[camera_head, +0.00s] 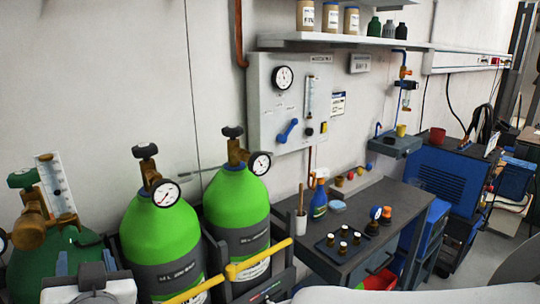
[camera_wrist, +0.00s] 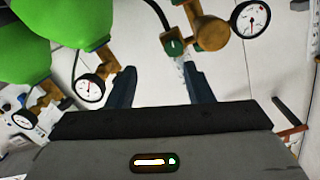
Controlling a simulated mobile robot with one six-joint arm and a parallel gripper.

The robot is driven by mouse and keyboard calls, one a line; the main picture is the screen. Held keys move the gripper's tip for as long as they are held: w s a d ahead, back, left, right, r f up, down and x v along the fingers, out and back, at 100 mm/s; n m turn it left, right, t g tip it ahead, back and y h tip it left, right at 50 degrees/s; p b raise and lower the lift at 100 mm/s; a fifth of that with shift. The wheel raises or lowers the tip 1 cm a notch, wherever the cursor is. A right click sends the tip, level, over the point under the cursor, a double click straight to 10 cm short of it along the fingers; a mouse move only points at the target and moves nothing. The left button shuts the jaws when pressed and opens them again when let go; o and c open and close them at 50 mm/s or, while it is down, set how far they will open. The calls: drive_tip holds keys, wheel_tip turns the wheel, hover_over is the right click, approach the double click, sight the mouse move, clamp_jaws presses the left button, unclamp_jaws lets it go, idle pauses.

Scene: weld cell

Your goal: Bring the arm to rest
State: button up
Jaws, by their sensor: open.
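My gripper (camera_wrist: 160,80) shows in the wrist view with its two dark fingers apart and nothing held between them. Beyond the fingers are a brass regulator (camera_wrist: 208,32) with a green knob and a round gauge (camera_wrist: 251,18). Two green cylinders (camera_wrist: 70,22) fill the upper left of that view, with another gauge (camera_wrist: 90,88) just left of the left finger. I cannot tell the gap between the fingers and these fittings. In the head view, green gas cylinders (camera_head: 160,235) stand at the left; I cannot clearly make out the fingers there.
A dark workbench (camera_head: 375,205) holds a small tray (camera_head: 342,243), bottles and a blue spray bottle (camera_head: 319,200). A gauge panel (camera_head: 268,110) and a shelf (camera_head: 340,41) are on the wall. A blue machine (camera_head: 440,175) stands right, with floor (camera_head: 480,255) before it.

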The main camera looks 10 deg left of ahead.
drive_tip(key=w+d+f+g+h, duration=0.2)
drive_tip(key=w+d+f+h, duration=0.15)
drive_tip(key=w+d, duration=0.55)
drive_tip(key=w+d+f+g+h, duration=0.2)
drive_tip(key=w+d+f, duration=0.2)
drive_tip(key=d, duration=0.9)
drive_tip(key=s+d+f+m+g+h, duration=0.1)
drive_tip(key=s+d+f+g+h, duration=0.1)
drive_tip(key=d, duration=0.6)
drive_tip(key=s+d+f+m+g+h, duration=0.2)
drive_tip(key=s+d, duration=0.2)
drive_tip(key=d, duration=0.5)
drive_tip(key=s+d+f+m+g+h, duration=0.1)
drive_tip(key=s+d+f+h, duration=0.1)
drive_tip(key=d, duration=0.7)
drive_tip(key=shift+s+d+f+m+g, duration=0.15)
drive_tip(key=shift+s+f+m+g, duration=0.3)
drive_tip(key=shift+s, duration=0.45)
drive_tip(key=shift+f+h, duration=0.1)
drive_tip(key=shift+h, duration=0.15)
drive_tip(key=shift+c, duration=0.6)
